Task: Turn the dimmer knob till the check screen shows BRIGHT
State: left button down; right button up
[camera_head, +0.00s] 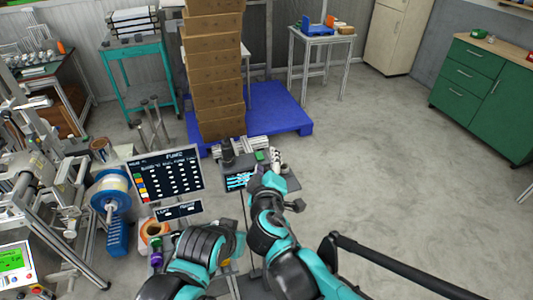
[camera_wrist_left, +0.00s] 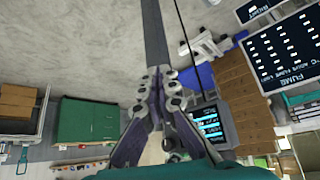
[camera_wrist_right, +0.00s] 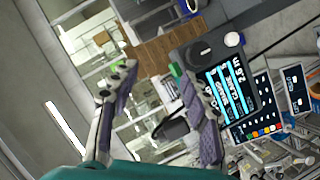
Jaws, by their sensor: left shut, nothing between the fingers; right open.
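My right gripper (camera_head: 273,168) is open beside a dark device with a lit screen (camera_head: 238,181). In the right wrist view the right gripper (camera_wrist_right: 155,82) has its fingers apart, with no held thing visible. That view shows a round dark part (camera_wrist_right: 200,50), possibly the dimmer knob, and a white cap (camera_wrist_right: 232,39) beside the lit screen (camera_wrist_right: 232,92). A small sign-like screen (camera_head: 179,210), perhaps the check screen, hangs below a larger board; I cannot read its word surely. My left gripper (camera_wrist_left: 158,88) is shut and empty; in the head view its fingers are not clear.
The larger board (camera_head: 168,172) reads FUME and stands left of the device. Stacked brown boxes (camera_head: 215,85) stand on a blue pallet (camera_head: 280,108) behind. A reel machine (camera_head: 110,195) is at left. Open floor (camera_head: 400,170) lies to the right.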

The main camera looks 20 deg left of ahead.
jog(key=shift+d+r, duration=0.1)
jog(key=shift+r, duration=2.2)
